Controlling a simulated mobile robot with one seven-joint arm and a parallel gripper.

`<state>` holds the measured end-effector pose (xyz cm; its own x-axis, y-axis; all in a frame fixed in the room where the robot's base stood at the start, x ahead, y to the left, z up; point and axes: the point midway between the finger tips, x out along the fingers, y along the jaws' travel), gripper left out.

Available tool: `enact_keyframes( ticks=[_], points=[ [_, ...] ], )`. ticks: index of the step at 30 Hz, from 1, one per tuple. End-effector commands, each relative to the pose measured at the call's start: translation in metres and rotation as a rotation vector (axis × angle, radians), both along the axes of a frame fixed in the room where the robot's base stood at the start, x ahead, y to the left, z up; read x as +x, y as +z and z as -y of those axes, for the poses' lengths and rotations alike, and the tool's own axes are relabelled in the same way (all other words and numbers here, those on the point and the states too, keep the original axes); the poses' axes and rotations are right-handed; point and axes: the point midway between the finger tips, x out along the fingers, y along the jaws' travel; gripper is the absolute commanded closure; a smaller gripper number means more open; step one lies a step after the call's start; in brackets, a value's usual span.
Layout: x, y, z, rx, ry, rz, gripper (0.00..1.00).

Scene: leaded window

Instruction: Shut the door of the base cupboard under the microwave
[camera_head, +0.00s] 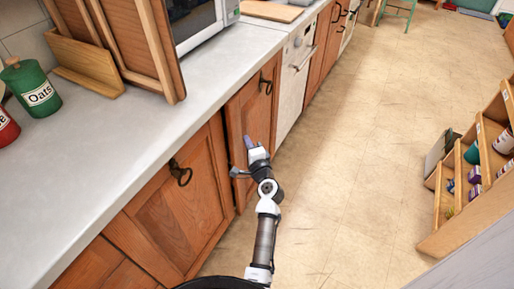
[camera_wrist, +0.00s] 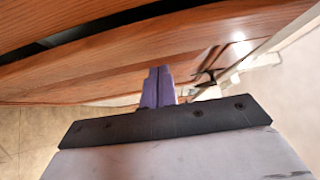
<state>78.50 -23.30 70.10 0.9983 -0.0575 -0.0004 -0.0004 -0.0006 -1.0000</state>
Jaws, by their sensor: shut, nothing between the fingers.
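The wooden door (camera_head: 252,108) of the base cupboard under the microwave (camera_head: 200,20) has a dark ring handle (camera_head: 265,84) near its upper right corner. It appears to stand slightly ajar. In the wrist view, a dark gap runs along the wood above the door (camera_wrist: 90,75). My gripper (camera_head: 250,142) is in front of the door's lower part, with its fingers together and empty. The purple fingertips (camera_wrist: 158,88) are close to the wood in the wrist view; whether they touch it I cannot tell.
A neighbouring cupboard door (camera_head: 175,215) with its own handle is at the left. A white appliance (camera_head: 294,85) stands beyond the door. A wooden shelf unit (camera_head: 440,205) with jars is at the right. The floor (camera_head: 365,130) between is clear.

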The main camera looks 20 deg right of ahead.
Motion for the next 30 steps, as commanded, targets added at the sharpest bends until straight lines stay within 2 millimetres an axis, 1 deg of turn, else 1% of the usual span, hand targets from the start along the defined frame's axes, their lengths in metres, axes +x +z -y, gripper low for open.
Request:
enact_keyframes(
  ticks=[4,17,24,30],
  points=[
    [0.009,0.001,-0.008,0.000,-0.001,0.000,1.00],
    [0.013,0.000,-0.012,0.000,0.001,0.000,1.00],
    [0.037,0.001,-0.035,0.001,0.003,0.001,1.00],
    [0.043,0.001,-0.042,-0.001,0.008,0.001,1.00]
  ],
)
